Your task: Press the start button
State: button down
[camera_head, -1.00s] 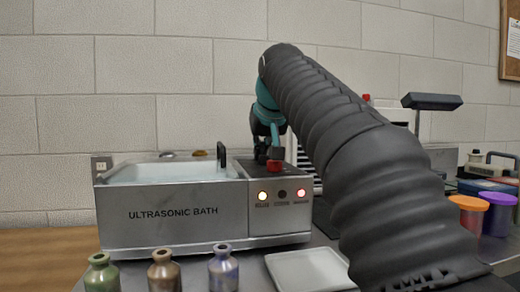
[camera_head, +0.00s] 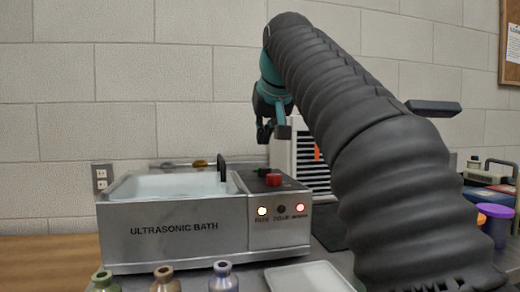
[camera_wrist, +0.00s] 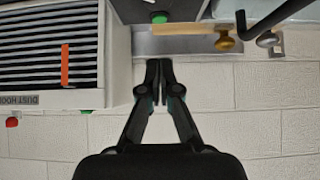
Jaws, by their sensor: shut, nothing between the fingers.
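The ultrasonic bath (camera_head: 175,238) is a steel box with an open basin at left and a dark control panel at right. On that panel sit a red button (camera_head: 273,180) and a smaller green button (camera_head: 262,172) behind it. The green button also shows at the top of the wrist view (camera_wrist: 159,17). No label on either button is readable. My gripper (camera_head: 273,134) hangs above the panel, clear of both buttons. Its fingertips (camera_wrist: 158,64) are together and empty.
A white dust hood (camera_wrist: 55,55) with dark slats and an orange strip stands beside the bath. Several small bottles (camera_head: 222,276) and a white tray (camera_head: 308,278) are in front. Lamps on the bath front glow pale yellow (camera_head: 262,211) and red (camera_head: 300,208). The wall (camera_head: 130,80) is behind.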

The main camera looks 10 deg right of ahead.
jog(key=v, duration=0.6)
dwell(0.7)
